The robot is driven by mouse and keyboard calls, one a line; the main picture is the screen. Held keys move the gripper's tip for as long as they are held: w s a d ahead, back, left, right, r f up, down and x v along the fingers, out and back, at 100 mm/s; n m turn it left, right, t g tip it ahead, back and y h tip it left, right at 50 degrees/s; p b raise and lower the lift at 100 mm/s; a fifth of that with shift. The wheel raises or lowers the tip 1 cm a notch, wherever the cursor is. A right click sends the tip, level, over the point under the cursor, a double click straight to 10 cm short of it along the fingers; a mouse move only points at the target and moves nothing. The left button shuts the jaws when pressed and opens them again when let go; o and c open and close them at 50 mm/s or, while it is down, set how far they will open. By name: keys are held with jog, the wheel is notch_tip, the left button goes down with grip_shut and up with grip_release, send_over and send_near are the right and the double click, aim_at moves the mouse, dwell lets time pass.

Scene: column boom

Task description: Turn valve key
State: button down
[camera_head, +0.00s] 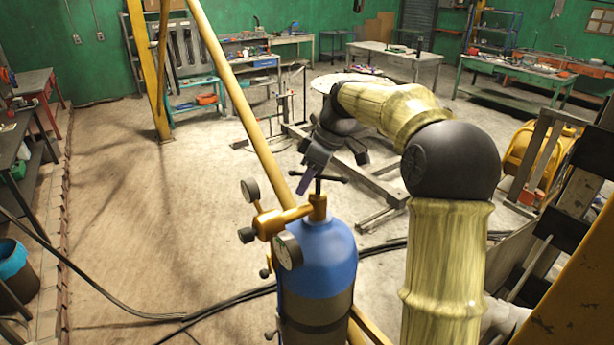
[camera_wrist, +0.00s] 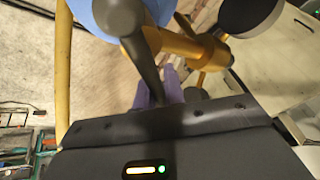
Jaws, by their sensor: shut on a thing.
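The dark T-shaped valve key (camera_head: 335,180) stands upright on the brass valve (camera_head: 318,207) at the top of a blue gas cylinder (camera_head: 325,258). Its crossbar lies roughly level. My gripper (camera_head: 304,187), with purple fingers, comes down from above and is shut on the left end of the crossbar. In the wrist view, the fingers (camera_wrist: 160,88) are partly hidden behind the dark bar of the key (camera_wrist: 141,58). The exact contact is hard to see.
A brass regulator (camera_head: 283,220) with round gauges sticks out left of the valve. A yellow pole (camera_head: 250,110) slants down close behind the cylinder. Dark hoses (camera_head: 230,303) lie on the floor. Open floor lies to the left.

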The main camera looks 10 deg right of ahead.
jog(key=n+g+p, duration=0.1)
jog(key=n, duration=0.1)
jog(key=s+n+g+p, duration=0.1)
jog(key=n, duration=0.2)
jog(key=shift+s+a+r+n+h+p, duration=0.15)
jog(key=shift+r+n+h+p, duration=0.05)
jog(key=shift+n+h+p, duration=0.15)
jog(key=shift+s+d+f+n+g+h+p, duration=0.15)
jog(key=shift+n+g+p, duration=0.2)
jog(key=shift+n, duration=0.35)
jog(key=shift+s+r+n+g+h+p, duration=0.1)
jog(key=shift+s+n+g+h+p, duration=0.15)
jog(key=shift+n, duration=0.4)
jog(key=shift+s+d+f+n+g+h+p, duration=0.1)
jog(key=shift+n+g+p, duration=0.25)
jog(key=shift+n, duration=0.35)
jog(key=c, duration=1.5)
grip_release()
jog(key=shift+a, duration=0.1)
